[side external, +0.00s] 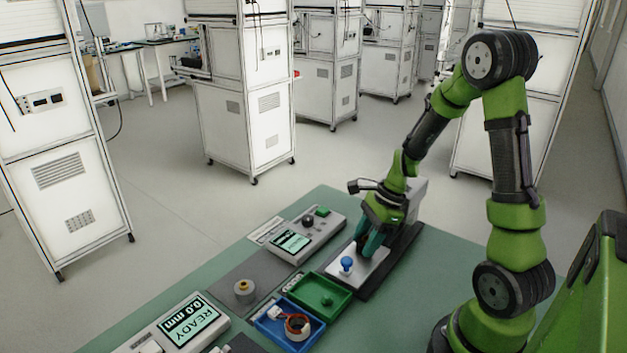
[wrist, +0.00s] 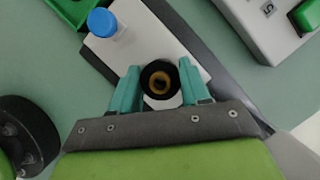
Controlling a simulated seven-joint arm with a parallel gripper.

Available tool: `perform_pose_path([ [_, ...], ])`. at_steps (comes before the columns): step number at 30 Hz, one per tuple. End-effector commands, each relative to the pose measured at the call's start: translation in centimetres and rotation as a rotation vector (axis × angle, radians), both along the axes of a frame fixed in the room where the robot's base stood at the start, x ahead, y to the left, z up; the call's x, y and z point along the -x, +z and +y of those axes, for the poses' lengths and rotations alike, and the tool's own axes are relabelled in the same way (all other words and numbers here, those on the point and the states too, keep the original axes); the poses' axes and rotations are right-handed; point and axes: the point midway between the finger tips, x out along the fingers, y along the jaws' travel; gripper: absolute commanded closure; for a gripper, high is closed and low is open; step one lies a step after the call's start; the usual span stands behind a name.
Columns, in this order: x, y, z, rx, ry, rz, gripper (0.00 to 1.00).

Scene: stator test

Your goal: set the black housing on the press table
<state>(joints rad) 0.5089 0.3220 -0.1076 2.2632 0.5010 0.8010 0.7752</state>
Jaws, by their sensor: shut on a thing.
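The black housing (wrist: 160,80) is a round black ring with a yellow-brown inside, seen from above in the wrist view. My gripper (wrist: 158,84) is shut on it, one teal finger on each side. The housing is over a white plate (wrist: 117,52), which looks like the press table and carries a blue knob (wrist: 102,22). In the side view my gripper (side external: 369,248) is low over the back part of the white plate (side external: 366,271), behind the blue knob (side external: 346,264). The fingers hide the housing there. I cannot tell whether it touches the plate.
A green tray (side external: 343,306) and a blue tray (side external: 262,328) with a copper-wound ring (side external: 297,326) lie in front. A grey mat (side external: 228,278) with a small round part (side external: 244,289) and two display boxes, (side external: 318,237) and a READY one (side external: 160,338), stand left. Green table shows between them.

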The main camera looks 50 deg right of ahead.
Motion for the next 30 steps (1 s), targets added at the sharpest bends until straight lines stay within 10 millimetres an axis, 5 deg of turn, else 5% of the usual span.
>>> perform_pose_path([
  [10,0.0,-0.3,0.0,0.0,-0.001,0.0,0.86],
  [11,0.0,-0.3,0.0,0.0,-0.001,0.0,0.5],
  [16,0.0,-0.3,0.0,0.0,-0.001,0.0,0.24],
  [30,0.3,1.4,-0.6,0.003,0.001,-0.005,0.24],
])
